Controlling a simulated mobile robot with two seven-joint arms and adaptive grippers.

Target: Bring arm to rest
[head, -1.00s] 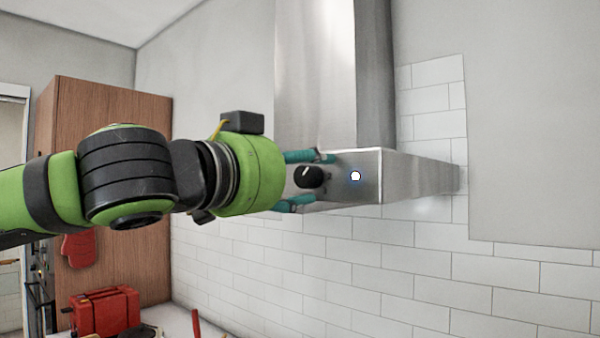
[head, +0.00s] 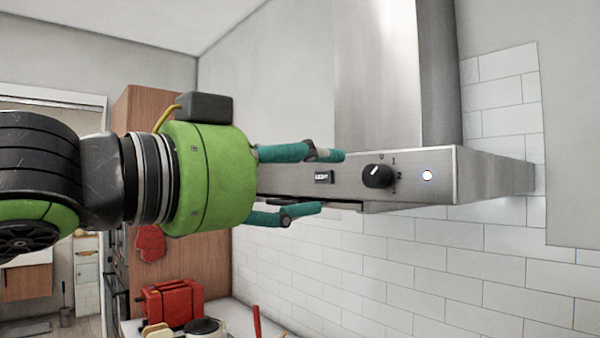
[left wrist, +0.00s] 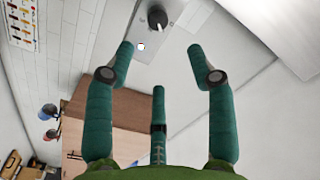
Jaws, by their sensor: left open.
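My left arm comes in from the left in the head view. My left gripper (head: 330,181) is open and empty, its teal fingers apart and pointing right at the steel range hood (head: 420,160). The hood's black knob (head: 377,176) is to the right of the fingertips, clear of them. My right gripper is out of view.
The hood is on a white tiled wall (head: 400,260). Below on the counter are a red toaster-like appliance (head: 172,302) and a pot (head: 204,328). A tall wooden cabinet (head: 205,250) stands behind my arm, with a red mitt (head: 150,243) nearby.

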